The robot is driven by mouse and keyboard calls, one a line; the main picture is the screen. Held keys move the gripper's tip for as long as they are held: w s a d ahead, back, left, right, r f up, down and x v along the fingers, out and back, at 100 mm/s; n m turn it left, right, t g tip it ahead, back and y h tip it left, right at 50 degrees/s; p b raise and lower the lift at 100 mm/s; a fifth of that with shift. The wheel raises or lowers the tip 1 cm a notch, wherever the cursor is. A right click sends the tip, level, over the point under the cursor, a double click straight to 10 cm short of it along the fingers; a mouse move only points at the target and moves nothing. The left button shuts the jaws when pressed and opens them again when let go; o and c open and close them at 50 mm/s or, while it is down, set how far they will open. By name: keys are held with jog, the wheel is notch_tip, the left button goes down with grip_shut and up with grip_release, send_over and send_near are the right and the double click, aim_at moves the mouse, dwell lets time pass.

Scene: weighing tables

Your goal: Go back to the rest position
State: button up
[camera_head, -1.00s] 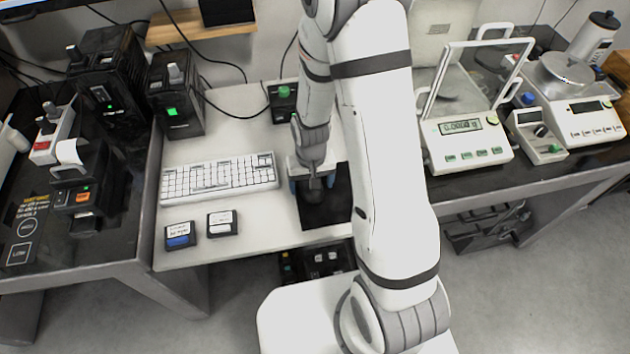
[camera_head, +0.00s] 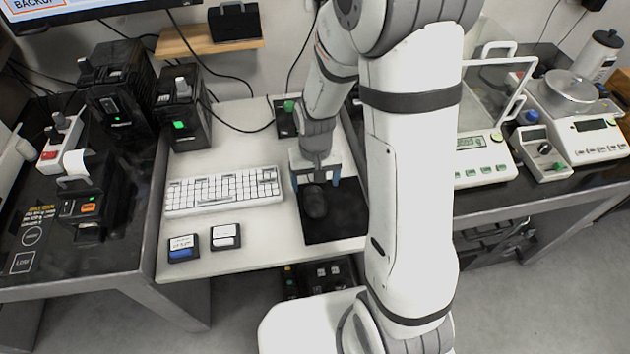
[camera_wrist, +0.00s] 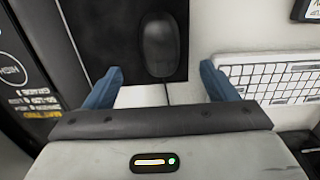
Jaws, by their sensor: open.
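My gripper (camera_head: 316,184) is over the white table, just above the far part of the black mouse pad (camera_head: 341,215). Its blue fingers are spread apart with nothing between them. A black mouse (camera_head: 314,203) lies on the pad, near the fingertips in the head view. In the wrist view my gripper (camera_wrist: 160,85) shows open, and the mouse (camera_wrist: 158,45) lies on the pad beyond the fingers. My arm covers part of the scene to the right of the pad.
A white keyboard (camera_head: 224,191) lies left of the pad. Two small labelled boxes (camera_head: 183,248) and (camera_head: 225,237) sit at the table's front edge. A box with a green button (camera_head: 287,117) stands behind. Scales (camera_head: 581,124) stand on the right table, black devices (camera_head: 117,92) on the left.

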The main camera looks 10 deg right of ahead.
dwell(0.3)
jog(key=s+d+r+t, duration=0.1)
jog(key=s+d+r, duration=0.1)
jog(key=s+r, duration=0.4)
jog(key=s+d+r+t, duration=0.1)
jog(key=s+d+r, duration=0.1)
jog(key=s+r, duration=0.5)
notch_tip(320, 180, up, 6)
jog(key=shift+d+r+t, duration=0.2)
jog(key=shift+d+t, duration=0.1)
dwell(0.3)
